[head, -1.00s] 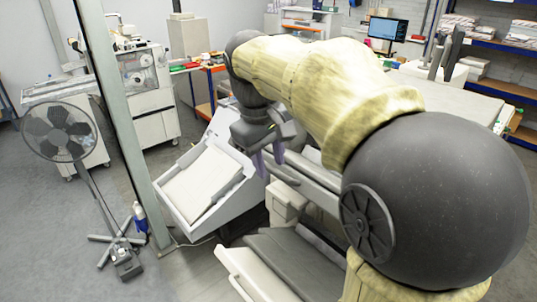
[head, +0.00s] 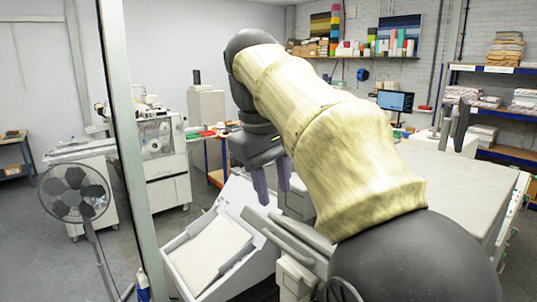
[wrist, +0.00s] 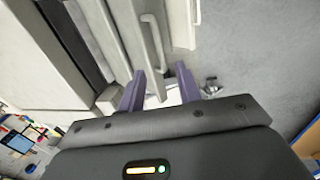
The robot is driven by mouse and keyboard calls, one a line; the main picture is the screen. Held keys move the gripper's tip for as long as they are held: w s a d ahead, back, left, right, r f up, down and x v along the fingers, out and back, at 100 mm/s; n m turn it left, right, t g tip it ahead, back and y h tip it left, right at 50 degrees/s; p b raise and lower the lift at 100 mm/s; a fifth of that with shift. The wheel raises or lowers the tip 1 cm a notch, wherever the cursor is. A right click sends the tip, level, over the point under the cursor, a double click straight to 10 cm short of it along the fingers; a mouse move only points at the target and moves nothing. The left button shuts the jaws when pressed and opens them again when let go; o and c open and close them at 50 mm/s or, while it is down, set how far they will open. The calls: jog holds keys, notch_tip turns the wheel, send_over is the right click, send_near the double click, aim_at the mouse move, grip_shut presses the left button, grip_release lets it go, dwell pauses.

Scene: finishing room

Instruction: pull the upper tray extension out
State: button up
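My gripper (head: 272,192) hangs above the pale sloping tray (head: 208,254) of the grey machine, near its upper right end. Its two purple fingers are apart with nothing seen between them. In the wrist view my gripper (wrist: 160,78) is also open. A light bar handle (wrist: 152,42) on a grey panel (wrist: 128,22) lies beyond the fingers, its lower end close to the gap between them. I see no clear grip on it. I cannot tell for sure which part is the upper tray extension. My arm hides part of the machine.
A standing fan (head: 74,192) and a grey upright post (head: 130,150) stand at the left. A large pale table (head: 465,190) is at the right, with a monitor (head: 395,101) behind. Open floor shows at the left.

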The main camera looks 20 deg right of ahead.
jog(key=r, duration=0.3)
jog(key=a+r+p, duration=0.1)
jog(key=r, duration=0.1)
jog(key=shift+s+r, duration=0.15)
jog(key=shift+s, duration=0.05)
jog(key=shift+w, duration=0.15)
